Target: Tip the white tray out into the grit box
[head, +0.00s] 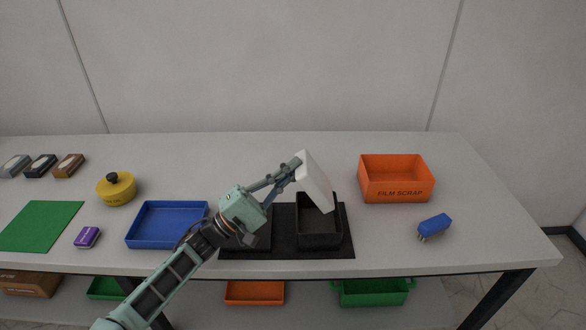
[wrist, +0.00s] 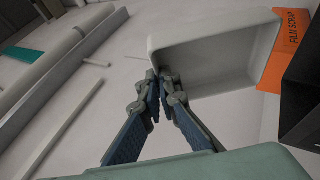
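The white tray (head: 314,180) is held up in the air and steeply tilted in the head view, over a black open box (head: 320,233). No label shows on that box; it looks like the grit box. My gripper (head: 297,163) is shut on the tray's rim at its left side. In the wrist view, my gripper's fingertips (wrist: 160,84) pinch the edge of the white tray (wrist: 212,62). The part of the tray's inside that shows there looks bare. A black box wall (wrist: 302,100) shows at the right edge.
A black mat (head: 285,253) lies under the black box. An orange box marked FILM SCRAP (head: 397,192) stands right of it, with a blue brush-like item (head: 434,227) in front. A blue tray (head: 167,240) and a yellow lidded pot (head: 116,195) stand left. The table behind is clear.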

